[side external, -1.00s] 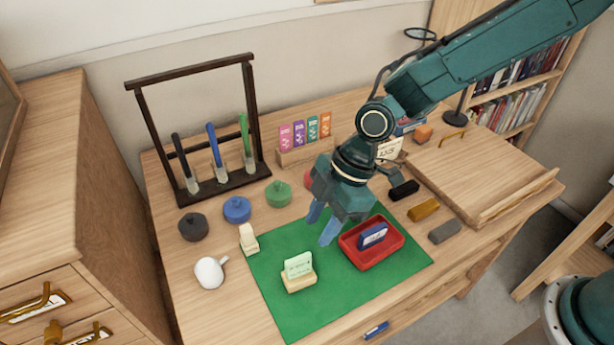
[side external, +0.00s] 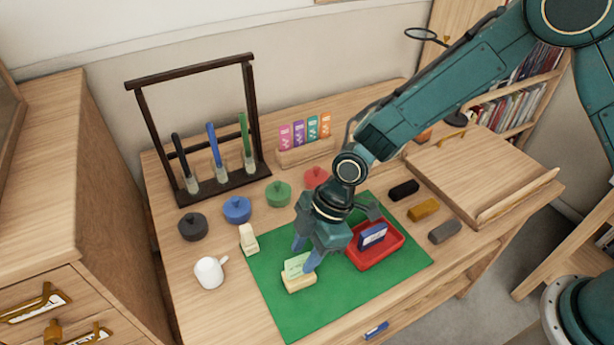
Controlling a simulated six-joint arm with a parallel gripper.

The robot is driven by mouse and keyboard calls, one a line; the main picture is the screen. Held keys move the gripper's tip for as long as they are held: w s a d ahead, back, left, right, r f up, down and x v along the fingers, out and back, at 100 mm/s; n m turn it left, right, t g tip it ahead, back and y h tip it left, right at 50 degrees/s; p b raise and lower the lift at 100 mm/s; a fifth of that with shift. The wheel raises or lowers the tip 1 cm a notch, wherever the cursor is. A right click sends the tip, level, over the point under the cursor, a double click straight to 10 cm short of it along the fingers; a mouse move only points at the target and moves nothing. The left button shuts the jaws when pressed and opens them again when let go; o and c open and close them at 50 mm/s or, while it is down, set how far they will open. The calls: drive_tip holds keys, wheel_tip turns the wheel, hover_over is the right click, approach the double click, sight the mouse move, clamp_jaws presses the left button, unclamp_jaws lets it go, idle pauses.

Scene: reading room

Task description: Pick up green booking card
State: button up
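The pale green booking card (side external: 294,267) stands in a small wooden holder (side external: 299,284) on the green mat (side external: 298,318). My gripper (side external: 305,254) is low over the card, with its blue fingers pointing down and apart. One finger is behind the card's top edge and the other is at its right end, hiding that part of the card. I cannot tell whether either finger touches the card. The gripper is open.
A red tray (side external: 378,261) holding a blue item (side external: 372,236) is right of my gripper. A white mug (side external: 210,272) and a small pale wooden stand (side external: 249,240) are to the left. Lidded pots (side external: 237,210) line the back. The mat's front is clear.

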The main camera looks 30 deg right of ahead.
sight(289, 279)
drive_tip(key=shift+x, duration=2.45)
drive_tip(key=shift+a, duration=0.2)
drive_tip(key=shift+r, duration=0.1)
clamp_jaws()
